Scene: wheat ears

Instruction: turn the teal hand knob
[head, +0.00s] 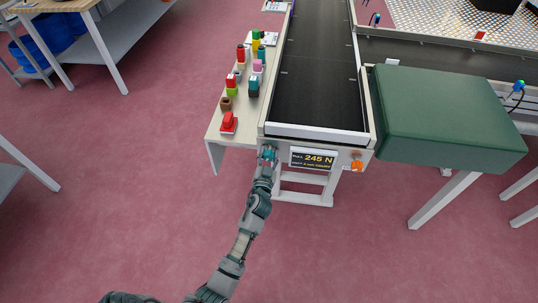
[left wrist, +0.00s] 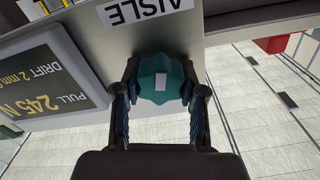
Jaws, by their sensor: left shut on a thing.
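The teal hand knob (left wrist: 161,80) sits on the pale front panel of the conveyor end, with a small white mark on its face. In the head view the knob (head: 268,153) is small and partly covered by my gripper. My left gripper (left wrist: 160,100) has one finger on each side of the knob and is shut on it. In the head view my left gripper (head: 266,160) reaches the panel just left of the display. My right gripper is in neither view.
A display (head: 312,159) reading "PULL 245 N" is right of the knob, with an orange knob (head: 357,166) beyond it. The conveyor belt (head: 318,80) runs away behind. A side table (head: 215,130) holds several coloured items. A green padded block (head: 445,115) stands right. Open floor lies in front.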

